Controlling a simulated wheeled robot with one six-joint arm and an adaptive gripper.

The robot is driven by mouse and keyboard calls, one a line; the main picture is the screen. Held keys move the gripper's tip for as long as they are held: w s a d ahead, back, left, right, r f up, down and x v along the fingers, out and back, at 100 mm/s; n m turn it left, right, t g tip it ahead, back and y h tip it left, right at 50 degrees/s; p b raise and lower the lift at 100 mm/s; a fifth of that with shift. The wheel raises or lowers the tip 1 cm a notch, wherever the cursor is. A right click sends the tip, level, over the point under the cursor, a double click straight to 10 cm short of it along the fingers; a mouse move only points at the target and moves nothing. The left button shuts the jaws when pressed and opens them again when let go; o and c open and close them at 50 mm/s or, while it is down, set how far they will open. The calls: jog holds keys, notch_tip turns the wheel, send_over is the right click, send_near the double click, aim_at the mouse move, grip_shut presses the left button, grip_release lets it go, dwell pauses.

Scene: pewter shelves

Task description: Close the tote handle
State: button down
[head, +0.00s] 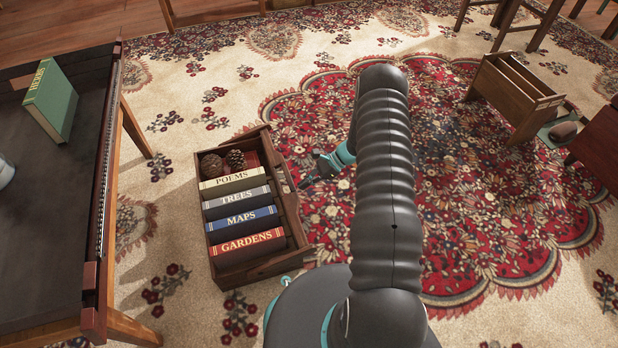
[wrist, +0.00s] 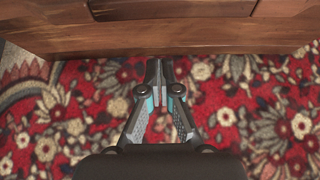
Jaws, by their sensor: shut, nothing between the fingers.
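A brown wooden tote (head: 278,262) stands on the rug, left of my arm in the head view. It holds a row of books titled Poems, Trees, Maps and Gardens, with pine cones at its far end. My gripper (head: 308,183) is at the tote's right side, low over the rug, shut and empty. In the wrist view my gripper (wrist: 161,75) points at a wooden wall (wrist: 200,38), with a dark-edged panel or slot at the top. I cannot tell whether the fingertips touch the wood. I cannot make out the handle's position clearly.
A dark-topped table (head: 60,190) with a green book (head: 50,98) stands at the left. A wooden rack (head: 510,98) stands at the far right. Chair or table legs show at the top. Patterned rug lies open right of my arm.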

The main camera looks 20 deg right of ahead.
jog(key=shift+a+r, duration=1.2)
jog(key=shift+r, duration=0.2)
